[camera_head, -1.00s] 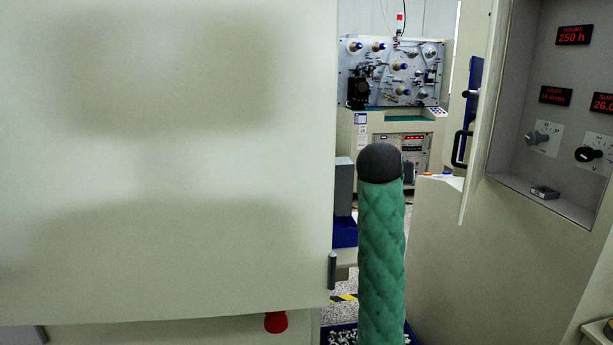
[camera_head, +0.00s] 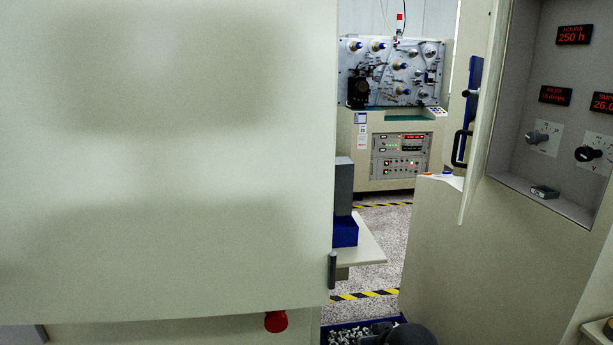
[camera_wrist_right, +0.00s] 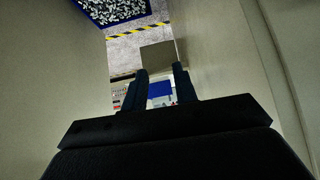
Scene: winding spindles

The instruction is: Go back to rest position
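My right gripper (camera_wrist_right: 160,72) shows in the right wrist view with its two dark fingers apart. Nothing is held between them. Past the fingers lie a grey-brown panel and a blue thing, with pale walls on both sides. In the head view only a dark rounded part of my arm shows at the bottom edge. My left gripper is in neither view.
A large pale panel (camera_head: 170,170) fills the left of the head view. An open cabinet (camera_head: 545,110) with red displays stands at right. Between them are a speckled floor, a winding machine (camera_head: 395,75) behind, and a blue-edged bin (camera_head: 345,326) of small pieces.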

